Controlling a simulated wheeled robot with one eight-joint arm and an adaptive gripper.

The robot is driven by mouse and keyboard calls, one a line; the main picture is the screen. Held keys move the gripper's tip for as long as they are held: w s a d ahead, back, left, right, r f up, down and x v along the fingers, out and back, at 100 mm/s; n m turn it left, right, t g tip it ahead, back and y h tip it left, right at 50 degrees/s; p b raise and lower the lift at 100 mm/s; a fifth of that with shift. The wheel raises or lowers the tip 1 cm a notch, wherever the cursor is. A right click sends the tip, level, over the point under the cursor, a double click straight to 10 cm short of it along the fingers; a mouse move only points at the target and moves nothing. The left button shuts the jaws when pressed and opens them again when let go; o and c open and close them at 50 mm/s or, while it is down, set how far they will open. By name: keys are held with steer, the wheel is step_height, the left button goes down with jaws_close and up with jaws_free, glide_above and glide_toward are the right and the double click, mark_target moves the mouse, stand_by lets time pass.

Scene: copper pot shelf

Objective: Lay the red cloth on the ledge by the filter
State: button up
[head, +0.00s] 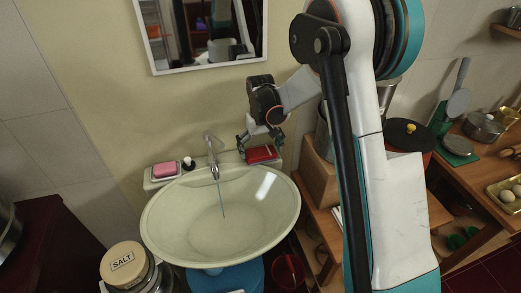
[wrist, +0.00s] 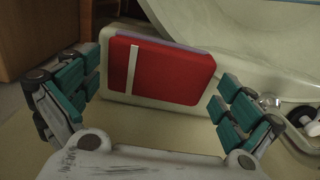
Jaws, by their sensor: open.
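The red cloth (head: 262,155) appears as a flat folded red pad on the sink's back ledge, right of the tap. In the wrist view the red cloth (wrist: 178,72) shows a white stripe and a pale edge, lying on a pale ledge part. My gripper (head: 261,141) is open just above it. In the wrist view the teal fingers of my gripper (wrist: 160,92) stand on either side of the cloth, with gaps visible; no grip shows. The ledge (head: 150,183) runs behind the basin. I cannot tell which thing is the filter.
A pink soap-like block (head: 164,169) and a small dark-topped item (head: 189,163) sit on the ledge left of the tap (head: 211,150). The basin (head: 200,222) is in front. A mirror (head: 205,70) hangs above. A wooden stand (head: 318,175) is close on the right.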

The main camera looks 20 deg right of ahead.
mark_target(261, 152)
step_height(261, 152, up, 12)
steer(key=p, duration=0.3)
steer(key=s+r+t, duration=0.3)
steer(key=s+r, duration=0.9)
steer(key=s, duration=0.2)
steer(key=s+f+t, duration=0.1)
steer(key=s+t, duration=0.3)
steer(key=s, duration=1.2)
steer(key=shift+s+f, duration=0.15)
steer(key=shift+s, duration=0.1)
